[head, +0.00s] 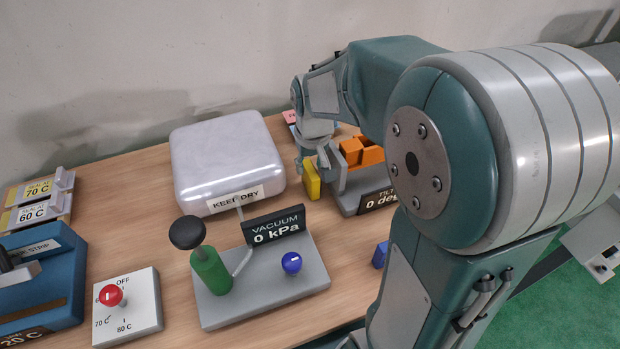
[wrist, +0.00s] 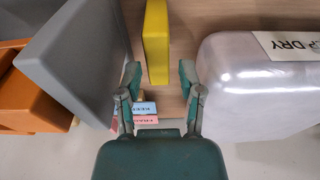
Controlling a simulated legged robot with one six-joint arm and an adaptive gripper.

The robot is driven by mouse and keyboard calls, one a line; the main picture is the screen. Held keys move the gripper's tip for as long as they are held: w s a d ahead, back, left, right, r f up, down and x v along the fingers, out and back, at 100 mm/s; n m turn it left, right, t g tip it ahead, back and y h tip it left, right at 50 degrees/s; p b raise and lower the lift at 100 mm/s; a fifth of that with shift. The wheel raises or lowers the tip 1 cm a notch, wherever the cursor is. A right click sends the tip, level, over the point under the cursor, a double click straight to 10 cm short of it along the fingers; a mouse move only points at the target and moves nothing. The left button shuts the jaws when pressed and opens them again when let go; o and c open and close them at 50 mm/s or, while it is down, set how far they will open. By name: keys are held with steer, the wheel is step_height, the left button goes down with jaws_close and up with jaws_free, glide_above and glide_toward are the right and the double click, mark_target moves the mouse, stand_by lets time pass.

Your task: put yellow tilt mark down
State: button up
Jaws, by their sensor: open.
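The yellow tilt mark (head: 312,181) is a small upright block beside the grey tilt stand, on the stand's left. In the wrist view the yellow tilt mark (wrist: 156,40) lies just beyond my fingertips, in line with the gap between them. My gripper (wrist: 160,72) is open, with a finger toward either side of the block and nothing clearly held. In the head view my gripper (head: 309,161) is right above and behind the block, partly hidden by my arm. I cannot tell whether the block's base touches the table.
The grey tilt stand (wrist: 76,50) with orange parts (head: 361,152) is close on one side. A silvery "KEEP DRY" case (head: 226,160) is close on the other. Pink and blue labelled pieces (wrist: 137,112) lie behind. The vacuum pump base (head: 308,275) stands in front.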

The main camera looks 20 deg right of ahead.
mark_target(310, 169)
steer(key=f, duration=0.3)
steer(key=shift+w+f, duration=0.15)
steer(key=shift+w, duration=0.1)
jaws_close()
steer(key=shift+r, duration=0.4)
step_height(310, 169, up, 2)
steer(key=shift+r, duration=0.15)
steer(key=s+a+r, duration=0.1)
steer(key=s+r, duration=0.9)
steer(key=s, duration=0.4)
